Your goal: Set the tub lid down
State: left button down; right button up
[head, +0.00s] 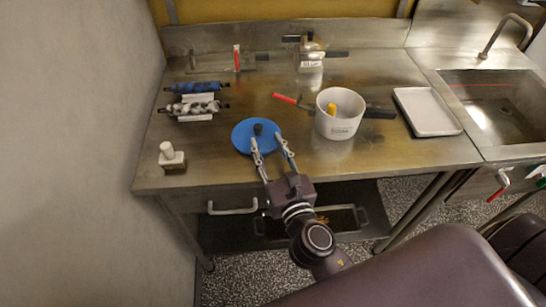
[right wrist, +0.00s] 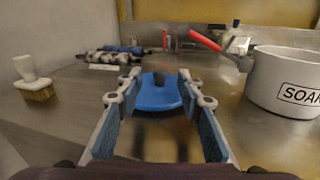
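The tub lid (head: 243,142) is a blue disc with a dark knob (head: 258,129). It appears to lie flat on the steel table, left of the white tub (head: 338,128). My right gripper (head: 266,140) is open at the lid's near side, its two fingers apart. In the right wrist view the lid (right wrist: 158,97) shows between and beyond the fingers, and neither finger visibly grips the knob. The tub stands uncovered with a yellow item (head: 331,108) inside and lettering on its wall. My left gripper is not in view.
A white-handled brush (head: 171,155) stands at the table's left front. Blue and metallic rollers (head: 193,98) lie on a rack behind it. A red-handled tool (head: 286,98) lies by the tub. A white tray (head: 427,112) and a sink (head: 495,105) are to the right.

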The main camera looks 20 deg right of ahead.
jog(key=shift+s+f+b, duration=0.1)
jog(key=shift+s+b, duration=0.2)
jog(key=shift+s, duration=0.85)
jog(key=shift+s+r, duration=0.2)
jog(key=shift+s, duration=0.4)
